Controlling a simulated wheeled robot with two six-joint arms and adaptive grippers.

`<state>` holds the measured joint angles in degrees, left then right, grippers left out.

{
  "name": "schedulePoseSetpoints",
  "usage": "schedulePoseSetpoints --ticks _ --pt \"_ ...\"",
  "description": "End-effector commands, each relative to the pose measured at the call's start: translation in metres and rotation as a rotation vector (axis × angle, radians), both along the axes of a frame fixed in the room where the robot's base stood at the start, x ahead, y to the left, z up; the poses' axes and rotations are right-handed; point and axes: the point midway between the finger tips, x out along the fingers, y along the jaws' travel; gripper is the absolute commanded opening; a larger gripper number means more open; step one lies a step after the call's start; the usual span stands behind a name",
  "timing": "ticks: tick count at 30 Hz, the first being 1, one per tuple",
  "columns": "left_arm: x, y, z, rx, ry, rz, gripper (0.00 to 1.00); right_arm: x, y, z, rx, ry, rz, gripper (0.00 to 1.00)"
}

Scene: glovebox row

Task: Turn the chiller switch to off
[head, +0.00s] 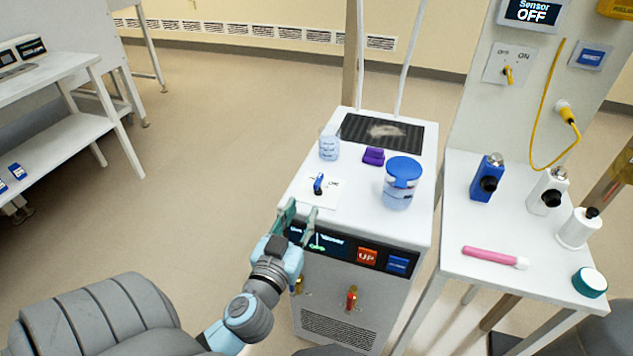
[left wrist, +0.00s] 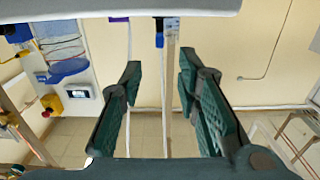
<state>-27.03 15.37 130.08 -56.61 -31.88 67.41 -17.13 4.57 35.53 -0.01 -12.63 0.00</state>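The chiller (head: 345,240) is a white cabinet with a dark front panel. On the front left of its top is a white plate with a blue switch lever (head: 318,184), which points away from me in the head view. The plate's lettering is too small to read surely. My left gripper (head: 298,213) is open and empty, just short of the switch, by the cabinet's front left edge. In the left wrist view, which looks upside down, the blue lever (left wrist: 159,38) shows beyond and between the open fingers (left wrist: 160,80). My right gripper is not in view.
On the chiller top stand a small beaker (head: 329,148), a purple block (head: 373,156) and a blue-lidded jar (head: 400,183). A side table (head: 470,260) at right holds bottles and a pink tube. A wall switch (head: 508,73) sits under a "Sensor OFF" display (head: 532,12).

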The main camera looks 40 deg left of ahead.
Motion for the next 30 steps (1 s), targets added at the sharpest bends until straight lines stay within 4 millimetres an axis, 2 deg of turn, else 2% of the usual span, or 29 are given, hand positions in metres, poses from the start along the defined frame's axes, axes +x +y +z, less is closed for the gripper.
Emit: schedulePoseSetpoints --ticks 1,6,12,22,28,30 --pt "0.014 0.005 0.005 0.003 -0.002 0.001 0.3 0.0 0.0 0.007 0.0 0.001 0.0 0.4" --pt "0.06 0.022 0.003 0.002 0.0 0.001 0.3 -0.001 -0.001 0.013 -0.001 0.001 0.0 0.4" --pt "0.091 0.033 0.001 -0.001 0.002 0.001 0.3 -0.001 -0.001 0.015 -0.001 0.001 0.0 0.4" --pt "0.098 0.035 0.0 0.0 0.003 0.0 0.3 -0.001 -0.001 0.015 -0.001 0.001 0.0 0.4" --pt "0.098 0.035 0.0 0.0 0.003 0.0 0.0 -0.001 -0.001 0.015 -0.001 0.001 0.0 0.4" --pt "0.098 0.035 0.0 0.0 0.003 -0.001 0.0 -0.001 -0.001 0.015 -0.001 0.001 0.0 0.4"
